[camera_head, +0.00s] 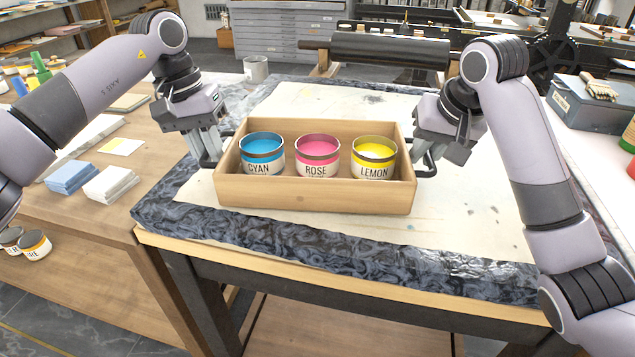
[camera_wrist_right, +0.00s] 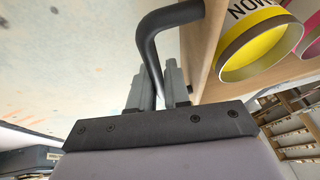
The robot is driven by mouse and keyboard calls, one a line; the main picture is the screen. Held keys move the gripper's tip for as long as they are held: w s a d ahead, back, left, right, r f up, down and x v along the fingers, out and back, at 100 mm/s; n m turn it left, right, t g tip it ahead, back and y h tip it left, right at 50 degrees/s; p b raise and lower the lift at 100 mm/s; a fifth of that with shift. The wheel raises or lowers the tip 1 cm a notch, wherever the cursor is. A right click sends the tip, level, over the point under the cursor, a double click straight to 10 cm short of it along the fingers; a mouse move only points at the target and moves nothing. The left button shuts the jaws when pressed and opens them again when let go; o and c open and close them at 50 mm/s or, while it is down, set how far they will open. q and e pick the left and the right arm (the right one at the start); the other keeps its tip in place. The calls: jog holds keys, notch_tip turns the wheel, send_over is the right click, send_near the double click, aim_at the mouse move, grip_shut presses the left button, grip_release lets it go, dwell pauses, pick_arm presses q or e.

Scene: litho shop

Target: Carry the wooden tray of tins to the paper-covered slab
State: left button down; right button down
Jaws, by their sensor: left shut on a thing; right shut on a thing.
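The wooden tray (camera_head: 300,194) is level over the paper-covered slab (camera_head: 460,215); I cannot tell whether it touches the paper. It holds a blue CYAN tin (camera_head: 262,153), a pink ROSE tin (camera_head: 317,155) and a yellow LEMON tin (camera_head: 374,157), all upright in a row. My left gripper (camera_head: 213,158) is shut on the tray's left handle. My right gripper (camera_head: 428,165) is shut on the dark right handle (camera_wrist_right: 153,50). The right wrist view also shows the tray's side (camera_wrist_right: 203,60) and the LEMON tin (camera_wrist_right: 250,45).
A wooden table (camera_head: 75,215) with paper stacks (camera_head: 110,184) and bottles adjoins the slab on the left. A grey box (camera_head: 590,105) is at the right. Bare paper lies behind and right of the tray.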

pick_arm(q)
jog(key=shift+s+f+b, duration=0.2)
jog(key=shift+f+b, duration=0.3)
jog(key=shift+b, duration=0.1)
pick_arm(e)
jog(key=shift+s+a+f, duration=0.1)
jog(key=shift+s+f, duration=0.1)
jog(key=shift+f, duration=0.3)
pick_arm(q)
jog(key=c, duration=1.1)
grip_release()
jog(key=shift+a+f, duration=0.1)
pick_arm(e)
jog(key=c, duration=1.1)
grip_release()
jog(key=shift+f, duration=0.2)
jog(key=shift+s, duration=0.1)
jog(key=v, duration=0.5)
jog(key=shift+a+r, duration=0.1)
jog(key=shift+r, duration=0.4)
pick_arm(q)
notch_tip(320, 180, up, 8)
jog(key=a, duration=0.1)
jog(key=shift+a, duration=0.2)
pick_arm(e)
jog(key=shift+v, duration=1.4)
